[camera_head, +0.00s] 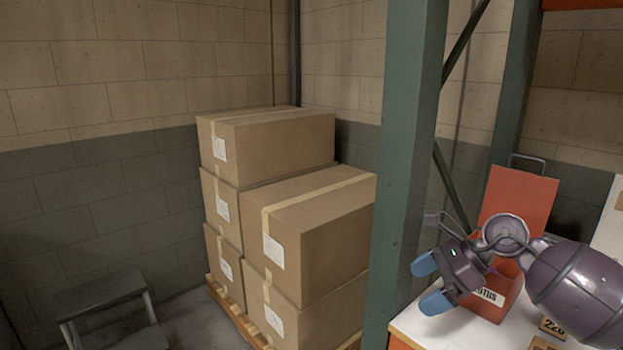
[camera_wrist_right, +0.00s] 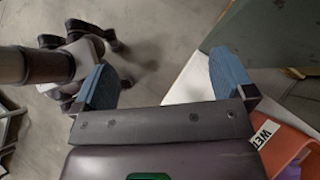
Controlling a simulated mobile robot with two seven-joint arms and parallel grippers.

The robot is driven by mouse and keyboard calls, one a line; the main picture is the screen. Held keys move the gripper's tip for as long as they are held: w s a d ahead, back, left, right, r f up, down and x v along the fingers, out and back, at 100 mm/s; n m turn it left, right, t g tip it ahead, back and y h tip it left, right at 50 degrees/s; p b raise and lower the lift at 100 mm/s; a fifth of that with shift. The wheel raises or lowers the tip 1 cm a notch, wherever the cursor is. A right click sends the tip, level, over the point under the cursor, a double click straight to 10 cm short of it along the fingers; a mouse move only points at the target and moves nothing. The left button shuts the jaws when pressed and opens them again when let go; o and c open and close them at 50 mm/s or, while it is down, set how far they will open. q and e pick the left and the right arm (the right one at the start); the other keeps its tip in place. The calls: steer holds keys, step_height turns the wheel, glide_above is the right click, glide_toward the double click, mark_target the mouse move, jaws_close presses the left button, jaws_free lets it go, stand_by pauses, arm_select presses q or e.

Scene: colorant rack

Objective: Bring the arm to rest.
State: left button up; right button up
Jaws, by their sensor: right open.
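My right gripper (camera_head: 428,283) is at the right of the head view, in front of the rack over the edge of a white shelf. Its two blue fingertips are apart and nothing is between them. In the right wrist view the open fingers (camera_wrist_right: 168,85) show with grey floor between and beyond them. My right arm comes in from the right edge of the head view. My left gripper does not show in the head view.
A green rack post (camera_head: 400,180) stands just left of my right gripper. A red bin (camera_head: 515,200) stands on the white shelf (camera_head: 440,327) behind it. Stacked cardboard boxes (camera_head: 320,240) sit on a pallet (camera_head: 236,312) further left. A grey step stool (camera_head: 105,295) is at lower left.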

steer(key=s+a+r+m+t+y, duration=0.2)
steer(key=s+a+m+t+y, duration=0.2)
steer(key=a+m+t+y, duration=0.35)
steer(key=s+d+f+m+t+h, duration=0.2)
steer(key=s+d+f+m+h, duration=0.25)
steer(key=m, duration=0.75)
steer(key=s+d+f+m+t+h, duration=0.1)
steer(key=d+f+m+t+h, duration=0.3)
steer(key=m+h, duration=0.55)
steer(key=s+d+f+m+t+h, duration=0.1)
steer(key=s+d+f+m+h, duration=0.3)
steer(key=m, duration=0.9)
steer(key=s+d+f+m+g, duration=0.1)
steer(key=s+f+m+g, duration=0.45)
steer(key=s, duration=0.55)
steer(key=s+f+m+g, duration=0.45)
steer(key=s+g, duration=0.25)
steer(key=s, duration=0.3)
steer(key=w+f+n+t+y, duration=0.1)
steer(key=w+f+t, duration=0.5)
steer(key=f, duration=0.4)
steer(key=shift+w+d+f+t, duration=0.2)
steer(key=shift+f+t, duration=0.15)
steer(key=shift+t, duration=0.55)
